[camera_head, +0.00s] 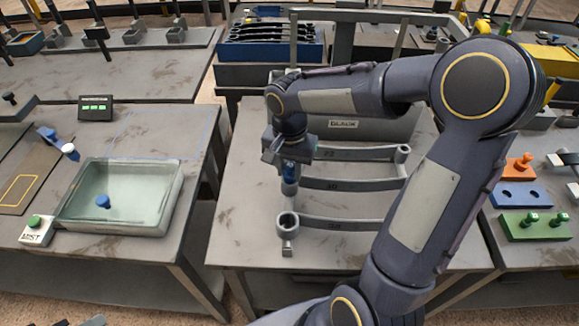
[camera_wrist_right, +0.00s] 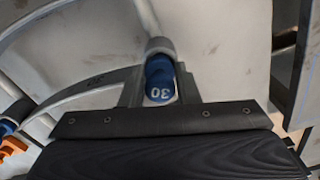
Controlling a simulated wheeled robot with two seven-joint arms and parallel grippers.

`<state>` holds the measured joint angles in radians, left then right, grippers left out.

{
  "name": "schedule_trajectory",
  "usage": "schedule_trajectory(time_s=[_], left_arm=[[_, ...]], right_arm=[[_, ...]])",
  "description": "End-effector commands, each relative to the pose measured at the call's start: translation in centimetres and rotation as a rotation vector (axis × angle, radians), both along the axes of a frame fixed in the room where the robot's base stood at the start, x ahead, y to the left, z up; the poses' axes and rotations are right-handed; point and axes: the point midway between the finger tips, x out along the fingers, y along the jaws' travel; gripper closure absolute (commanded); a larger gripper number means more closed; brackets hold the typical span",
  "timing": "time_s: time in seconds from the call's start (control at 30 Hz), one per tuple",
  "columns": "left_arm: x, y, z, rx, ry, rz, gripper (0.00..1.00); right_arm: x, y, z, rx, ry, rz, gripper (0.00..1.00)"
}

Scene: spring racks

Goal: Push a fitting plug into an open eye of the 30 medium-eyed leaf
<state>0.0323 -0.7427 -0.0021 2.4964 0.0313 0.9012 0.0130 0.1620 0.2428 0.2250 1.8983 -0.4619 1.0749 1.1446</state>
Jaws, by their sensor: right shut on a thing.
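Three curved grey leaves lie on the middle bench: a far one (camera_head: 355,152), a middle one (camera_head: 350,184) whose marking looks like 30, and a near one (camera_head: 335,224). The near leaf's left end has an open round eye (camera_head: 287,220). My right gripper (camera_head: 289,163) is above the left end of the middle leaf, shut on a blue plug (camera_head: 290,174). In the right wrist view the blue plug (camera_wrist_right: 160,80) is marked 30 and sits between the fingers, against a grey round eye (camera_wrist_right: 160,46). How deep it sits is hidden. My left gripper is not in view.
A glass-like tray (camera_head: 75,217) with another blue plug (camera_head: 103,202) stands on the left bench. Orange (camera_head: 515,170), blue (camera_head: 535,196) and green (camera_head: 545,232) plug blocks lie on the right bench. A grey box (camera_head: 375,125) stands behind the leaves.

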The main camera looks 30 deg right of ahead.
Motion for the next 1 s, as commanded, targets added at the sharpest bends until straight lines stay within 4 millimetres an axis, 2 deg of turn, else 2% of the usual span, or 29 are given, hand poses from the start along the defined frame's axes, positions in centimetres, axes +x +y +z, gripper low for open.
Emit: schedule_trajectory(time_s=[0.5, 0.53, 0.7, 0.9, 1.0], left_arm=[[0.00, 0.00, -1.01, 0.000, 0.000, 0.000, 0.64], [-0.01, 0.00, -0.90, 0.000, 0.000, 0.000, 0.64], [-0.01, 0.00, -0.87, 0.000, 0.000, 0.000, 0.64], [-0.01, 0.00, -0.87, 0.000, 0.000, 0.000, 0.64], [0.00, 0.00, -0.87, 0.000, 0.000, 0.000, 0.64]], right_arm=[[0.00, 0.03, -1.14, 0.000, 0.000, 0.001, 0.88], [0.01, 0.04, -1.02, 0.000, 0.000, 0.001, 0.67], [0.00, 0.03, -1.01, 0.000, 0.000, 0.001, 0.46], [0.00, 0.01, -1.01, 0.000, 0.000, 0.000, 0.45], [-0.01, 0.01, -1.01, 0.000, 0.000, 0.000, 0.31]])
